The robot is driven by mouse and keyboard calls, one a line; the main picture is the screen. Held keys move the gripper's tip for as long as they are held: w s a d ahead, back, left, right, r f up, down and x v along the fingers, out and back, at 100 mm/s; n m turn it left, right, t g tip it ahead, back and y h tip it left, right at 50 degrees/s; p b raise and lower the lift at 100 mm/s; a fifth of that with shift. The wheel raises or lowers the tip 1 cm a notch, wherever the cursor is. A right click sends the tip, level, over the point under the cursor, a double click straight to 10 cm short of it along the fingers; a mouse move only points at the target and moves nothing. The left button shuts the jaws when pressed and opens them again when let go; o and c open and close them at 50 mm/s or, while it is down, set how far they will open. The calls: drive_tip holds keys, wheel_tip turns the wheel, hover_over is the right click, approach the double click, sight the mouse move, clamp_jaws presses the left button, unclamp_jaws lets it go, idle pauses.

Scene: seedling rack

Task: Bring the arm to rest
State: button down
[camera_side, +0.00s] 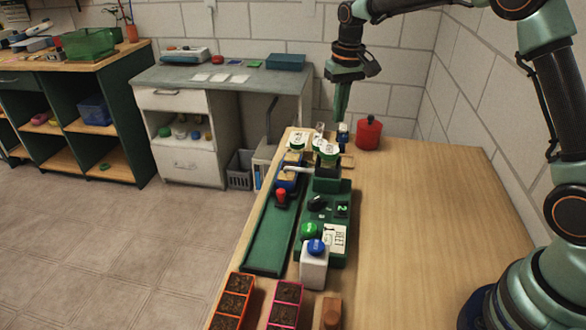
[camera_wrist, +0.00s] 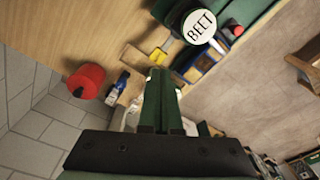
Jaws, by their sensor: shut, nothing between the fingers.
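My gripper (camera_side: 341,100) hangs pointing down above the far end of the wooden bench, its green fingers together and empty. In the wrist view my gripper (camera_wrist: 160,75) also shows with its two fingers side by side and nothing between them. It is apart from the objects on the bench below. My arm reaches in from the right side, with its base at the lower right of the side view.
Soil-filled orange (camera_side: 250,283) and pink (camera_side: 299,294) planters are in front. The bench's right side is clear.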

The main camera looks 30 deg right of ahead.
drive_tip(key=s+a+r+n+t, duration=0.1)
drive_tip(key=s+a+r+t, duration=0.1)
drive_tip(key=s+r, duration=0.65)
drive_tip(key=s+f+n+t, duration=0.1)
drive_tip(key=s+t, duration=0.1)
drive_tip(key=s, duration=1.2)
drive_tip(key=shift+a+f+n+t, duration=0.2)
drive_tip(key=shift+a+n+t, duration=0.1)
drive_tip(key=shift+a+t, duration=0.15)
